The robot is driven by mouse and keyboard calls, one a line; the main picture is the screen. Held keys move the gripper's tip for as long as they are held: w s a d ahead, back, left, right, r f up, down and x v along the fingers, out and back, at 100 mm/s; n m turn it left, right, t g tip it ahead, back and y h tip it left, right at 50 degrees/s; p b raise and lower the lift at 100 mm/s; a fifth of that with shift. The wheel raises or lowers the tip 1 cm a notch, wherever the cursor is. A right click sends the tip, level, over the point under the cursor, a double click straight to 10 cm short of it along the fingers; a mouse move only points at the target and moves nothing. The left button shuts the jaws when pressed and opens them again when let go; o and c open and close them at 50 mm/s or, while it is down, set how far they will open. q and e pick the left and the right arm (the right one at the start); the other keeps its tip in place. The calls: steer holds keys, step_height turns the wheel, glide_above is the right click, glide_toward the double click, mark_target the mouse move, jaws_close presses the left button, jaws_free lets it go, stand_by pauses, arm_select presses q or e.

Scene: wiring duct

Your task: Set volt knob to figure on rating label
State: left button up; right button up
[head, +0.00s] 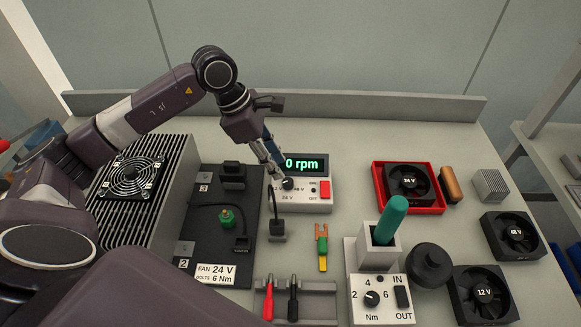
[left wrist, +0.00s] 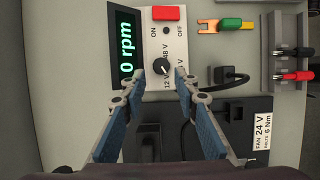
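The volt knob (head: 288,184) is a small black dial on the white panel of the power unit (head: 305,200), below a display reading 0 rpm (head: 303,164). In the left wrist view the knob (left wrist: 162,67) has 12 V, 24 V and 48 V marks around it; I cannot tell which its pointer faces. The rating label (head: 216,274) reads FAN 24 V, BOLTS 6 Nm. My left gripper (head: 279,178) is at the knob, pointing down. In the wrist view its fingers (left wrist: 160,84) are open, one to each side of the knob, without visible contact. My right gripper is not in view.
A red switch (head: 325,189) sits right of the knob. A black plug (head: 277,228) with a cable stands just in front of the unit. A finned housing with a fan (head: 134,178) is at left. A torque tool stand (head: 382,300) and loose fans (head: 483,295) are at right.

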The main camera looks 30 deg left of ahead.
mark_target(287, 181)
arm_select(q)
steer(key=p+x, duration=0.1)
steer(key=x, duration=0.4)
steer(key=shift+s+d, duration=0.1)
steer(key=shift+s, duration=0.1)
steer(key=shift+w+d+f, duration=0.1)
steer(key=shift+w+f, duration=0.05)
steer(key=shift+f, duration=0.25)
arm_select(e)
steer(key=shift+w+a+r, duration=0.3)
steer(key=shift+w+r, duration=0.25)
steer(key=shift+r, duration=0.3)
arm_select(q)
steer(key=shift+c, duration=0.6)
jaws_close()
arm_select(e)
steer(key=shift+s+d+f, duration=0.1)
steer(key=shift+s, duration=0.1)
